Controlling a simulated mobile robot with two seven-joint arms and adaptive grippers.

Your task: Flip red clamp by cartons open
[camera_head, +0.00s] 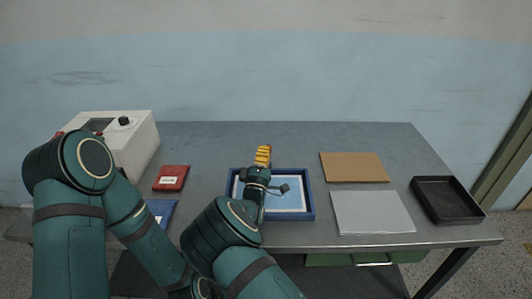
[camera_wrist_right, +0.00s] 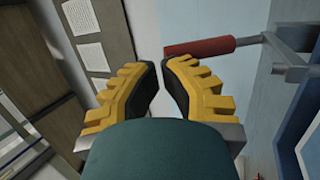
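My right gripper (camera_head: 263,155) is over the far part of the blue-framed tray; its yellow fingers point away from me. In the right wrist view the same gripper (camera_wrist_right: 162,68) has its fingers a narrow gap apart, with nothing between them. The clamp's red handle (camera_wrist_right: 202,46) sticks out sideways on a grey metal arm (camera_wrist_right: 286,55), its free end close beyond the right-hand fingertip. I cannot tell whether they touch. In the head view the clamp is mostly hidden by my right gripper. My left gripper is out of view.
A blue-framed tray (camera_head: 309,214) lies mid-table. Flat red (camera_head: 171,175) and blue (camera_head: 160,208) packs lie left of it, near a white machine (camera_head: 142,140). A brown board (camera_head: 354,167), a pale sheet (camera_head: 372,212) and a black tray (camera_head: 447,190) lie right. The table's back is clear.

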